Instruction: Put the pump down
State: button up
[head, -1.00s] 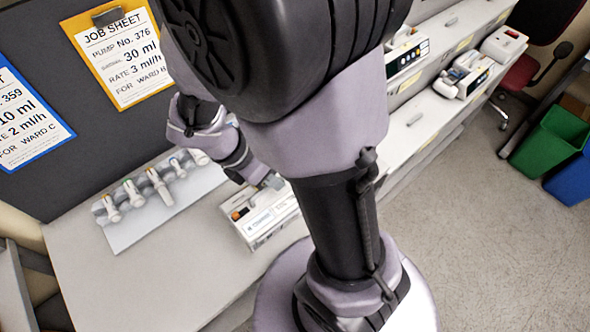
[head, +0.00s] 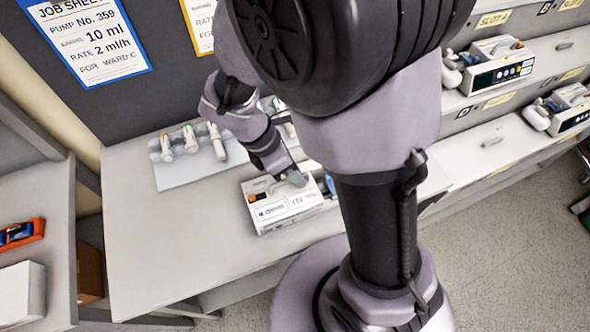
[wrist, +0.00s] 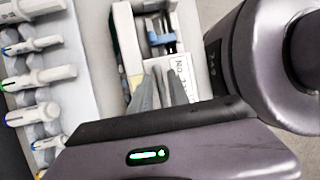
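The pump (head: 280,212) is a white box with an orange button and a blue-marked label; its number is too small to read surely. It is at the near part of the grey bench (head: 150,265), right of the syringe tray. My gripper (head: 297,180) reaches down onto its top from behind. In the wrist view, both fingers (wrist: 164,82) are close together over the pump (wrist: 184,72), beside its blue part, and appear shut on it. Their tips are partly hidden. I cannot tell whether the pump's base touches the bench.
A tray of syringes (head: 172,176) lies left of and behind the pump. Job sheets (head: 92,45) hang on the dark panel. Other pumps (head: 498,68) stand on the slotted white shelving at right. A side shelf at left holds a white box (head: 20,292). Bench left of the pump is clear.

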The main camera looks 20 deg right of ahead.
jog(key=shift+o, duration=0.4)
jog(key=shift+r, duration=0.1)
jog(key=p+v, duration=0.6)
jog(key=v, duration=0.6)
jog(key=s+r+m+t+y, duration=0.35)
jog(key=r+m, duration=0.25)
jog(key=m, duration=0.5)
jog(key=s+r+m+t+y, duration=0.4)
jog(key=r+m, duration=0.3)
jog(key=m, duration=0.5)
notch_tip(320, 180, down, 9)
jog(key=s+b, duration=0.1)
jog(key=b, duration=0.7)
jog(key=shift+d+h+b, duration=0.35)
jog(key=shift+d+h, duration=0.05)
jog(key=shift+h, duration=0.05)
jog(key=shift+c, duration=0.4)
